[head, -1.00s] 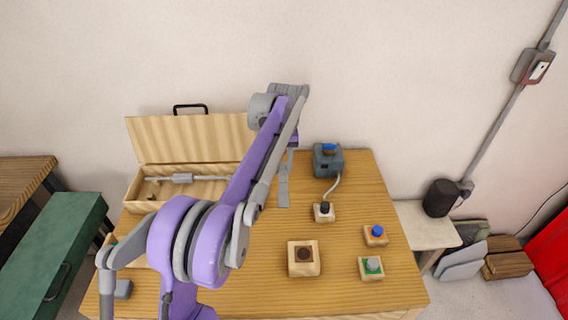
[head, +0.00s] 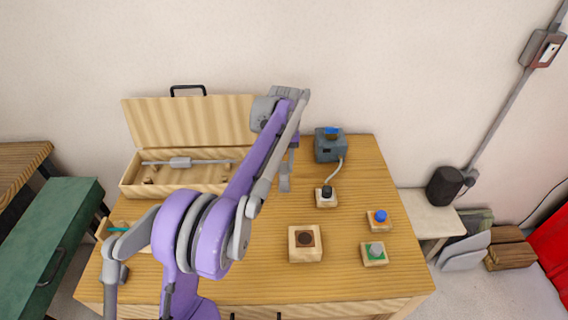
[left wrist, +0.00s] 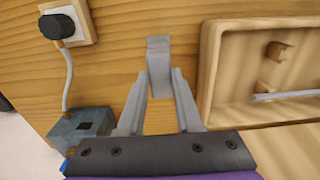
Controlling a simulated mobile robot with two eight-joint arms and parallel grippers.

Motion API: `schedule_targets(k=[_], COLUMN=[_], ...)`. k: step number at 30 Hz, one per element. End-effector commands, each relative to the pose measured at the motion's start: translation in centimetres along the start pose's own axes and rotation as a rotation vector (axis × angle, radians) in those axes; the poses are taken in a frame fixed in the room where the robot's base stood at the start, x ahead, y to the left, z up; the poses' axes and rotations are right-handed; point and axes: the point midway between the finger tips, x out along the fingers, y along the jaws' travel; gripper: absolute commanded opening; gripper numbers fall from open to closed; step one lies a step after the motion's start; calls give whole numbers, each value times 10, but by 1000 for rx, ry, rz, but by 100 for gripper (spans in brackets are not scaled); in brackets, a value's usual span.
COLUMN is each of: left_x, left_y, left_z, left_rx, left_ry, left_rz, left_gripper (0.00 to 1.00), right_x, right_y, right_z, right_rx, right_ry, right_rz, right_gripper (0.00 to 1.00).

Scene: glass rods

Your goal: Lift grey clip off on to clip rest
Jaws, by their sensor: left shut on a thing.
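My left gripper (left wrist: 159,98) is shut on a grey piece, which looks like the grey clip (left wrist: 158,58), at its fingertips in the left wrist view. In the head view the left gripper (head: 290,160) hangs over the table between the open wooden box and the grey-blue device, with the clip (head: 284,183) below it. I cannot tell its exact height above the table. I cannot tell which thing is the clip rest. My right gripper is not in view.
The open wooden box (head: 130,188) stands at the back left of the table (head: 270,280). The grey-blue device (head: 329,147) is cabled to a block with a black knob (head: 326,193).

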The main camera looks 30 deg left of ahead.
Motion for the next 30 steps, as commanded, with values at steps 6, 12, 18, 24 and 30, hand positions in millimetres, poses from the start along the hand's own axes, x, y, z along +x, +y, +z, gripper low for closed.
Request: schedule_targets(k=[6,12,18,24,30], left_x=[0,0,-7,-42,-82], left_y=[0,0,0,0,0], left_z=[0,0,0,0,0], left_rx=[0,0,0,0,0], left_ry=[0,0,0,0,1], left_rz=[0,0,0,0,0], left_gripper=[66,69,69,69,69], right_x=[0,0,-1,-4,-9], right_y=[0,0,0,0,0], right_z=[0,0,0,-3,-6], right_rx=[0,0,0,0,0], right_ry=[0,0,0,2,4], right_rz=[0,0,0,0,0], right_gripper=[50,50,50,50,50])
